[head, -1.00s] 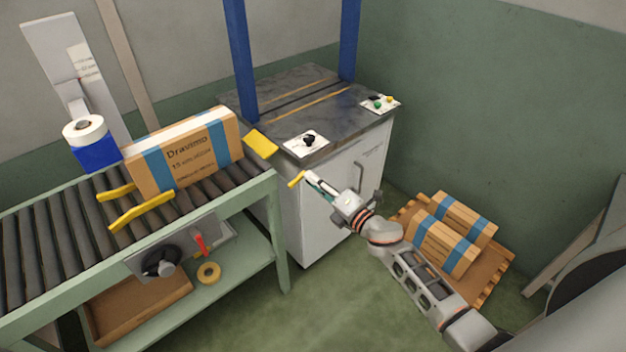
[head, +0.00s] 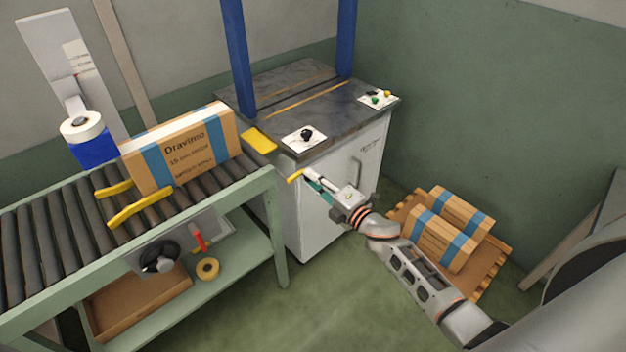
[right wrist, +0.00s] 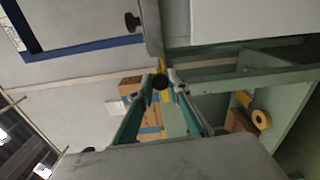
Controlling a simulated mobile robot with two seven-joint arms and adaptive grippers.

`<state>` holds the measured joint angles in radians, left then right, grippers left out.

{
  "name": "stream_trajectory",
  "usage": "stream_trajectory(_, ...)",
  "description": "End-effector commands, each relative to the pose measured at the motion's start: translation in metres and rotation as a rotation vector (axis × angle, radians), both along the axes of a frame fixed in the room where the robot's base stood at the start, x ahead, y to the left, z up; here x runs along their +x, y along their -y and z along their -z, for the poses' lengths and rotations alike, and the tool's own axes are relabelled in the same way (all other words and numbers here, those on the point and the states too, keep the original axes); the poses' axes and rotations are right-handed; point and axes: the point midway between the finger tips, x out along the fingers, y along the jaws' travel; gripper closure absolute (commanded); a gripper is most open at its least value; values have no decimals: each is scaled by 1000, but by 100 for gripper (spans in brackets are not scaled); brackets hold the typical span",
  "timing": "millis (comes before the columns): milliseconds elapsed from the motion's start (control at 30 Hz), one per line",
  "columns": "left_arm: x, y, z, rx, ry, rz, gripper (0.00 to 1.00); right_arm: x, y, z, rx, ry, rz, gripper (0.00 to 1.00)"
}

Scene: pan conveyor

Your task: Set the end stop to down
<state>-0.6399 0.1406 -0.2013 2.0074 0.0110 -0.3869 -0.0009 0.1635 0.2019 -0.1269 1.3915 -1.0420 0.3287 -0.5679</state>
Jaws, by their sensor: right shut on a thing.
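The end stop shows as a yellow plate (head: 258,140), raised at the right end of the roller conveyor, beside the carton. A yellow lever (head: 294,177) juts out near the conveyor's end, below and to the right of the plate. My right gripper (head: 308,179) is at the lever's outer end, shut on it. In the right wrist view, a black ball knob (right wrist: 160,82) sits between the fingertips, with a bit of yellow lever behind it. The fingers hide the lever's tip in the head view. My left gripper is not in view.
A carton (head: 182,150) stands on the conveyor (head: 55,240) between yellow guides. A white cabinet (head: 340,185) with a dark top and knob panels stands just behind my right gripper. Cartons on a pallet (head: 485,275) lie at right. Tape (head: 207,268) lies on the lower shelf.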

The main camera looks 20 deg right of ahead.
Motion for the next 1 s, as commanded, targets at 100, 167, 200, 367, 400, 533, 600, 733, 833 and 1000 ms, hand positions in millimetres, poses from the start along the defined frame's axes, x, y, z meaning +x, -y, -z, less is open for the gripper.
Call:
stream_trajectory(100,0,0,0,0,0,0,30,0,1,1,-1,-2,1,66)
stream_trajectory(167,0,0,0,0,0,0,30,0,0,1,-1,-2,1,66)
stream_trajectory(200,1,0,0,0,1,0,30,0,0,1,-2,-1,1,66)
stream_trajectory(367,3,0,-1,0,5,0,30,0,0,1,-1,-1,0,66)
stream_trajectory(400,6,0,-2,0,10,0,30,-1,0,1,-1,-1,0,66)
stream_trajectory(533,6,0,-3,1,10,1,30,-7,3,2,-3,-1,0,66)
stream_trajectory(600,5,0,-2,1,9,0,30,-15,6,2,-3,-2,0,66)
stream_trajectory(733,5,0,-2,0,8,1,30,-39,14,2,-2,-3,0,66)
stream_trajectory(833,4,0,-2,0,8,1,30,-59,21,3,-3,-4,0,66)
stream_trajectory(1000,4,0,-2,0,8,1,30,-89,32,2,-2,-3,0,66)
